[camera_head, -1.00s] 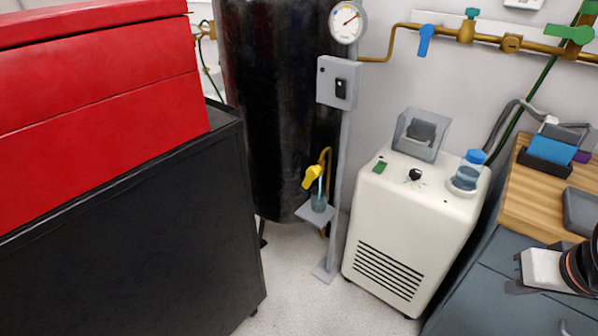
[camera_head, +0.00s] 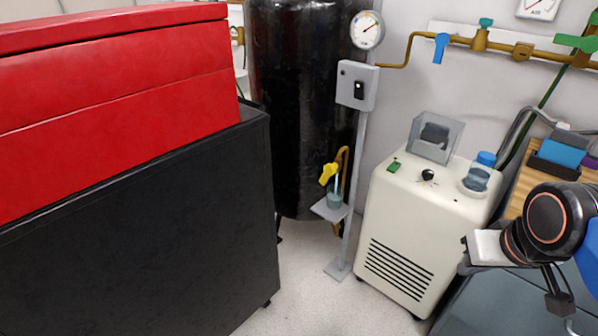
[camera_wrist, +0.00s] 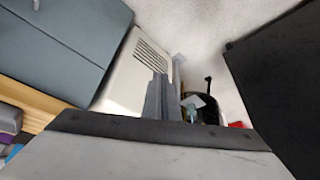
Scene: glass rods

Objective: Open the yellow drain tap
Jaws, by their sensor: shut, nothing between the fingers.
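The yellow drain tap (camera_head: 327,173) is on a bent brass pipe in front of the black tank (camera_head: 300,110), in the middle of the head view. A small clear cup (camera_head: 334,199) stands on a grey shelf (camera_head: 328,212) just below it. My gripper (camera_wrist: 158,80) shows in the wrist view with its grey fingers together and empty. It is well apart from the tap, and my arm is at the right of the head view. The cup also shows small beyond the fingers in the wrist view (camera_wrist: 190,113); I cannot make out the tap there.
A black cabinet (camera_head: 140,240) with a red chest (camera_head: 120,90) fills the left. A cream machine (camera_head: 420,230) with a blue-capped bottle (camera_head: 480,172) stands right of the post (camera_head: 352,200). Speckled floor (camera_head: 300,275) is clear between cabinet and machine. A wooden-topped bench is at right.

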